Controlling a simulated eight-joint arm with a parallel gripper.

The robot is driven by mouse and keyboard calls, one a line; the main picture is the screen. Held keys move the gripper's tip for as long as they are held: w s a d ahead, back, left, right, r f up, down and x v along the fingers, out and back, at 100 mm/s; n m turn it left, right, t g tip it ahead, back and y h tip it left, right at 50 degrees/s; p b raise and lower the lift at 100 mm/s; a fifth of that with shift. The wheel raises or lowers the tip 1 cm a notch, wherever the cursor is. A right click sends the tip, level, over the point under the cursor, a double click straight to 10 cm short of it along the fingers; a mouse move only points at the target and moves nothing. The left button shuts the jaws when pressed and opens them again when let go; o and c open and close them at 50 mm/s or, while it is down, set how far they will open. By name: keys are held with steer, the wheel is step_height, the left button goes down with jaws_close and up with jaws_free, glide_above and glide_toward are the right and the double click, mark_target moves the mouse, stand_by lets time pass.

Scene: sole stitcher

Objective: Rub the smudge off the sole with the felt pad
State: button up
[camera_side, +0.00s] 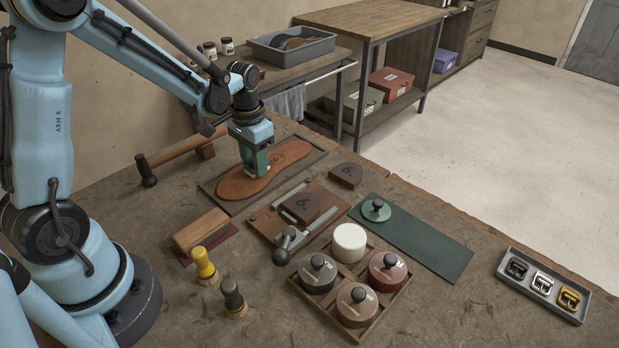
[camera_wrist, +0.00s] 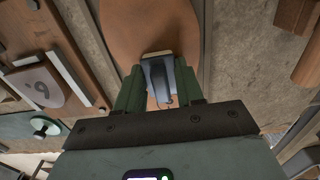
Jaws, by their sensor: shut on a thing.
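The brown leather sole (camera_side: 239,187) lies flat in a shallow dark tray (camera_side: 226,209) at the back of the bench. It also shows in the wrist view (camera_wrist: 135,22), running under my gripper. My gripper (camera_side: 257,170) is low over the middle of the sole. In the wrist view its green fingers (camera_wrist: 158,90) are shut on a small dark grey block with a pale edge, the felt pad (camera_wrist: 158,68). I cannot tell whether the pad touches the leather. A faint dark ring-like mark (camera_side: 279,158) shows on the sole's far half. Any smudge under the pad is hidden.
In front of the tray is a wooden fixture (camera_side: 265,224) with clamp bars and a lever. A compartment crate (camera_side: 379,322) holds lidded tins and a white round piece. Two brushes and a wooden block (camera_side: 201,229) stand front left. A green mat (camera_side: 425,243) lies right.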

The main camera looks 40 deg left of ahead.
mark_target(271, 164)
steer(key=shift+w, duration=2.35)
steer(key=shift+s+d, duration=0.1)
steer(key=shift+s, duration=4)
steer(key=shift+w, duration=3.95)
steer(key=shift+w+r, duration=0.15)
steer(key=shift+r, duration=0.1)
step_height(271, 164, up, 8)
steer(key=shift+f, duration=0.15)
